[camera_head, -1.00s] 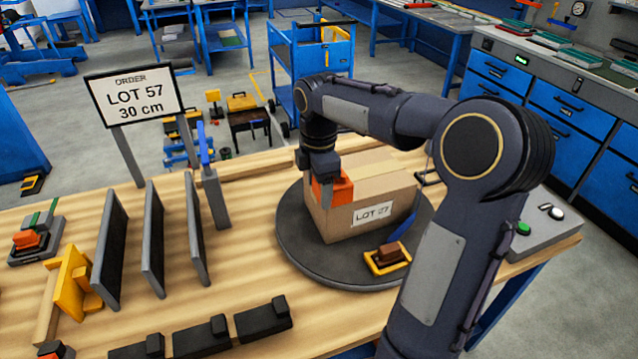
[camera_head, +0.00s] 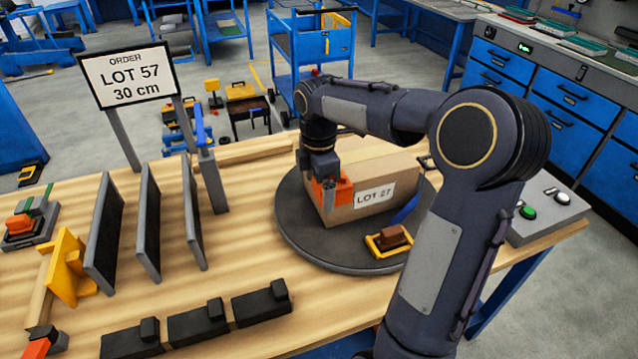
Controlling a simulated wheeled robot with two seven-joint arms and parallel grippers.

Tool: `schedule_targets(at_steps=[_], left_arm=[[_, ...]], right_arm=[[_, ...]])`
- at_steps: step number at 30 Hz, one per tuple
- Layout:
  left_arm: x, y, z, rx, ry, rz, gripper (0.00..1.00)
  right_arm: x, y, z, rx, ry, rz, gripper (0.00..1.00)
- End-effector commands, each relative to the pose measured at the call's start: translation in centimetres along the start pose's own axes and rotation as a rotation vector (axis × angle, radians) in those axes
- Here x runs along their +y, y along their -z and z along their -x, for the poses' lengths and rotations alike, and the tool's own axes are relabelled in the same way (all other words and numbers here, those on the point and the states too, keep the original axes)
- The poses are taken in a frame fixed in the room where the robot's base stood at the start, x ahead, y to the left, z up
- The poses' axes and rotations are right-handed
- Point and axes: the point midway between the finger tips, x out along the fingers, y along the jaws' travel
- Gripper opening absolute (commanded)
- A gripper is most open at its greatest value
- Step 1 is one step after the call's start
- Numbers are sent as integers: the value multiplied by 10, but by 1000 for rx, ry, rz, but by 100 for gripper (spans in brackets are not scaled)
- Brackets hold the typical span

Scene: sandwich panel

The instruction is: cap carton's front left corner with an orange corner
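The carton (camera_head: 378,200) with a "LOT 57" label sits on the dark round turntable (camera_head: 300,228). An orange corner (camera_head: 342,192) is at the carton's left front corner, seemingly against it; I cannot tell whether it is fully seated. My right gripper (camera_head: 328,186) points down at the orange corner, with its fingers at the piece. It looks shut on the corner, though the far finger is hidden. My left gripper is not in view. Another orange corner (camera_head: 20,224) sits on a grey holder at the left, and an orange piece (camera_head: 45,333) lies at the bottom left.
Grey upright dividers (camera_head: 148,222) and a yellow bracket (camera_head: 66,266) stand left of the turntable. Several black blocks (camera_head: 198,322) line the front. A yellow tray with a brown block (camera_head: 389,241) lies on the turntable. A button box (camera_head: 545,217) is at the right.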

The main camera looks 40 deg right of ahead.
Motion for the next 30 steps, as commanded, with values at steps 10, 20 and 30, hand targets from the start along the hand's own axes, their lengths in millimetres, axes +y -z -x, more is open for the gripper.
schedule_targets(at_steps=[10, 20, 30], left_arm=[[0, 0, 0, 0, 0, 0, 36], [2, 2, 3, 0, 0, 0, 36], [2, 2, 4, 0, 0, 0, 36]], right_arm=[[1, 0, 6, 0, -3, 0, 89], [1, 0, 59, 0, -3, 1, 89], [0, 0, 78, 0, 0, 1, 89]])
